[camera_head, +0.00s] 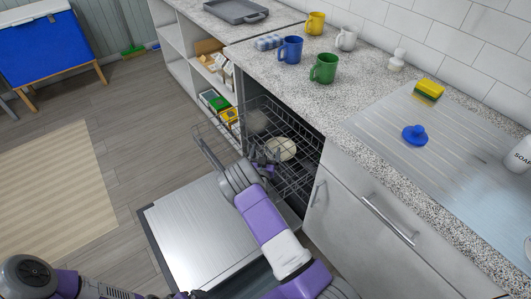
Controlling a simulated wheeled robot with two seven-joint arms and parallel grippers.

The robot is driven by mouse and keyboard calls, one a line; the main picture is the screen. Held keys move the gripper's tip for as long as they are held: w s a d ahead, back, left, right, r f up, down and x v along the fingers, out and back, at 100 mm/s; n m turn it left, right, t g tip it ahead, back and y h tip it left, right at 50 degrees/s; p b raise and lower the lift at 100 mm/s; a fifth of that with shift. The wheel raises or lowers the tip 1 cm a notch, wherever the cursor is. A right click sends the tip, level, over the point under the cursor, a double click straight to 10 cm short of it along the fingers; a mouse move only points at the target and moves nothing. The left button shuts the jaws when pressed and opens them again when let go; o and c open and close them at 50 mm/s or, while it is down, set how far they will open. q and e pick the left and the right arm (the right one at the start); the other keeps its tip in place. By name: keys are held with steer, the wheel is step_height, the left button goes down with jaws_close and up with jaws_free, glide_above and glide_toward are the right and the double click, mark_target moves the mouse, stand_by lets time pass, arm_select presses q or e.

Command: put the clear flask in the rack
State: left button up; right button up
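The rack is a wire basket (300,181) pulled partly out of the open dishwasher under the counter. A pale, rounded object (281,148) lies in it; I cannot tell what it is. A faint see-through shape (257,121) shows at the rack's back left; it may be the clear flask, but I cannot be sure.
The dishwasher door (190,232) is folded down below the rack. On the counter stand a blue mug (290,50), a green mug (324,68), a yellow mug (315,23) and a white mug (347,39). A blue lid (415,135) and sponges (429,91) lie by the sink.

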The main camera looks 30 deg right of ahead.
steer(key=shift+r+p, duration=0.55)
steer(key=shift+p, duration=0.05)
steer(key=p+v, duration=0.2)
steer(key=v, duration=0.5)
steer(key=shift+s+a, duration=0.15)
steer(key=shift+a, duration=0.05)
